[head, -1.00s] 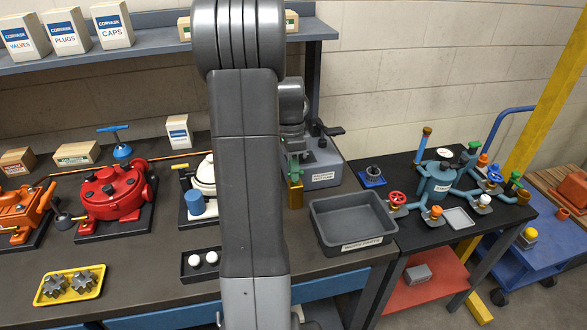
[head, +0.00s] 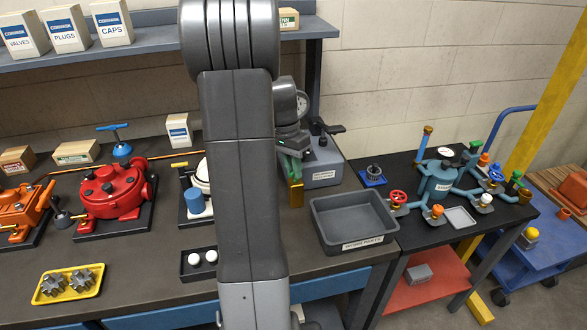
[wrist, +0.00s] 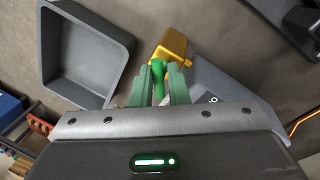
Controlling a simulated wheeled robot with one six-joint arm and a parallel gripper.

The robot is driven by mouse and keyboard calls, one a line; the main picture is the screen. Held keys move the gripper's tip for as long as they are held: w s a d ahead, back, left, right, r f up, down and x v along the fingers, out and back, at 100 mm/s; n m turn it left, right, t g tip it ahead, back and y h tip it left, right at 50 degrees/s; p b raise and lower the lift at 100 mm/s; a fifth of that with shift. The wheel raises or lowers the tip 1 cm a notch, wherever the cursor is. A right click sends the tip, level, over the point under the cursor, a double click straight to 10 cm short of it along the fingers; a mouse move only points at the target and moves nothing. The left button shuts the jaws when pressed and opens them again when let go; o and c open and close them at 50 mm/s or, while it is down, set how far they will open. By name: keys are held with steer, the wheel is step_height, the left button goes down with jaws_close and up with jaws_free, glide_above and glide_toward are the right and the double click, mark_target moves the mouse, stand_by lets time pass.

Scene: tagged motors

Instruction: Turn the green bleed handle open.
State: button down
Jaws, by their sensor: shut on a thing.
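The green bleed handle (wrist: 158,76) shows in the wrist view as a short green rod beside a brass-yellow block (wrist: 174,44). My gripper (wrist: 161,80) has its two pale green fingers on either side of the handle and is shut on it. In the head view, my gripper (head: 292,167) is down at the grey unit (head: 322,168) on the bench. The brass block (head: 296,194) stands just below the fingers there. The fingers hide most of the handle in the head view, and its exact angle is hard to tell.
An empty grey tray (head: 353,243) stands close to the right of the brass block. A pressure gauge (head: 302,101) rises behind my wrist. A white device with a blue cylinder (head: 198,201) stands to the left, partly behind my arm.

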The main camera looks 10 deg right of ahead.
steer(key=n, duration=0.2)
steer(key=n+b, duration=0.1)
steer(key=n, duration=0.2)
steer(key=shift+s+n+t+h, duration=0.2)
steer(key=shift+n+t+h, duration=0.1)
steer(key=shift+t+h, duration=0.1)
steer(key=n+t, duration=0.1)
steer(key=n, duration=0.4)
steer(key=shift+s+d, duration=0.1)
steer(key=shift+n, duration=0.4)
steer(key=c, duration=1.5)
jaws_free()
steer(key=shift+o, duration=0.2)
steer(key=shift+r, duration=0.15)
step_height(320, 180, up, 13)
steer(key=a+b, duration=0.1)
steer(key=a, duration=0.1)
steer(key=shift+a+r, duration=0.2)
steer(key=shift+a, duration=0.15)
steer(key=shift+f, duration=0.15)
